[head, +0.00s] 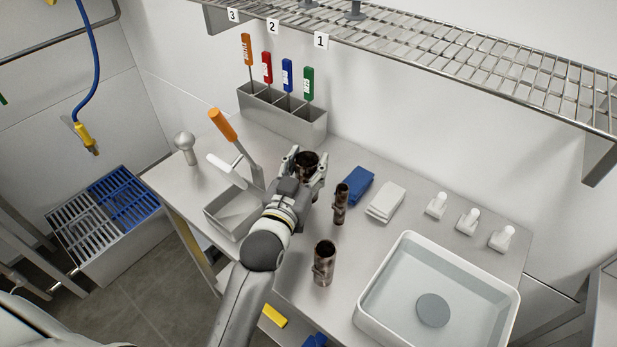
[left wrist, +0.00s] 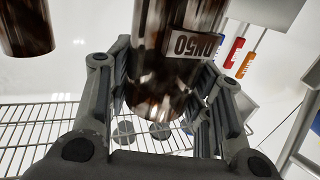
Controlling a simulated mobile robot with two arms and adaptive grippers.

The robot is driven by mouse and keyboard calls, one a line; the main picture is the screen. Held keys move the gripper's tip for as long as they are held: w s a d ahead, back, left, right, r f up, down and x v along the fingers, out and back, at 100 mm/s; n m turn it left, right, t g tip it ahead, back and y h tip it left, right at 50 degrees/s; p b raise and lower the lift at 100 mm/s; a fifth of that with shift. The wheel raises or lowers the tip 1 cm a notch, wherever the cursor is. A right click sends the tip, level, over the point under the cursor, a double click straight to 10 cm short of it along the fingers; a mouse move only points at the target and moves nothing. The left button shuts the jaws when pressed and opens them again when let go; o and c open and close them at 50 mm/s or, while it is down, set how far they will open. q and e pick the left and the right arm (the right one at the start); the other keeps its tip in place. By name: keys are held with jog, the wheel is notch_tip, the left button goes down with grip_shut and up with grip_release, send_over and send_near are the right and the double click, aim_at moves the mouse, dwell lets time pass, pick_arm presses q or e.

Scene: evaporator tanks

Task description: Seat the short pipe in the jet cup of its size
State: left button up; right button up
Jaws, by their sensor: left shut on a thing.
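My left gripper (head: 305,172) is shut on a dark brown, mottled pipe (head: 307,160) above the back middle of the bench. In the left wrist view this pipe (left wrist: 168,45) stands between the fingers (left wrist: 165,110) and bears a tag reading DN50. A thin brown pipe (head: 340,205) and a wider brown pipe (head: 324,265) stand upright on the bench, to the right of and below the gripper. I cannot make out a jet cup for certain. My right gripper is not in view.
A white basin (head: 366,312) holds a grey disc (head: 433,310). Blue (head: 358,186) and white cloths (head: 386,203) and several white fittings (head: 467,221) lie behind it. A grey tray (head: 220,218) is left of my arm, a tool rack (head: 300,125) behind. A wire shelf (head: 480,62) overhangs.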

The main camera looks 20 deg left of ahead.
pick_arm(q)
jog(key=shift+f, duration=1.7)
jog(key=shift+f, duration=0.1)
jog(key=o, duration=0.7)
jog(key=shift+f, duration=0.1)
jog(key=o, duration=0.5)
jog(key=shift+c, duration=0.2)
